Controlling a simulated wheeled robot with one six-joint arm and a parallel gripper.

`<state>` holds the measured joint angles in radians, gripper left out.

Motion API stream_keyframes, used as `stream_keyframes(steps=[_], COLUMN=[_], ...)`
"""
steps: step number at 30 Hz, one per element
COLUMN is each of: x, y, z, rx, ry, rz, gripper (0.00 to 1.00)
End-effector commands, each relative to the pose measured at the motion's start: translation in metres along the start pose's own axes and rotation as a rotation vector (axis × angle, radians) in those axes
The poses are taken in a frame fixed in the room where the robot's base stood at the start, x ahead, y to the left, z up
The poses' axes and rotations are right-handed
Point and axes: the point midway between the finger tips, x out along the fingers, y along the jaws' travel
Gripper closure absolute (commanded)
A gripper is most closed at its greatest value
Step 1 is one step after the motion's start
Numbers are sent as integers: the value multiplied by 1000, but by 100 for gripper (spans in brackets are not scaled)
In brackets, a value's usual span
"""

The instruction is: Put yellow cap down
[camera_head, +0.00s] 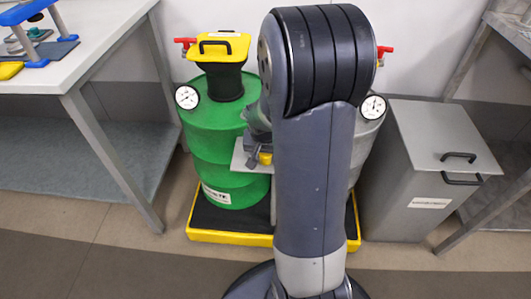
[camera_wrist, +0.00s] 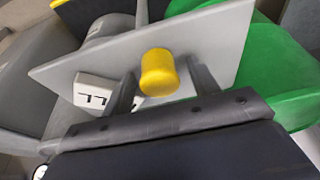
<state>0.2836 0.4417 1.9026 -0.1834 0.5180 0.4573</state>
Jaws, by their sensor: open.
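The yellow cap (camera_wrist: 160,73) is a short cylinder on a grey plate (camera_wrist: 215,40) in the wrist view. My gripper (camera_wrist: 158,85) is open, with one finger on each side of the cap and visible gaps between. In the head view the cap (camera_head: 265,158) shows small at the edge of the plate (camera_head: 240,160), just left of my arm. My gripper (camera_head: 256,150) is beside it there, partly hidden by my arm.
A green drum (camera_head: 215,135) with a yellow-lidded black funnel (camera_head: 222,60) stands on a yellow-edged pallet (camera_head: 215,237). A grey drum (camera_head: 366,140) is mostly behind my arm. A grey bin (camera_head: 420,165) stands right, a workbench (camera_head: 90,60) left. The front floor is clear.

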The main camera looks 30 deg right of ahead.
Motion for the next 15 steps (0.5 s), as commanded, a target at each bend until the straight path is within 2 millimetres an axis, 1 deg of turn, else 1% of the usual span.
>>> stream_keyframes(steps=[5,7,11,15], x=[-5,-14,-39,-70], y=[0,0,-1,0], z=[-2,-2,-3,-3], rx=[0,0,1,0], ry=[0,4,5,6], rz=[0,-1,-2,-2], gripper=[43,43,43,43])
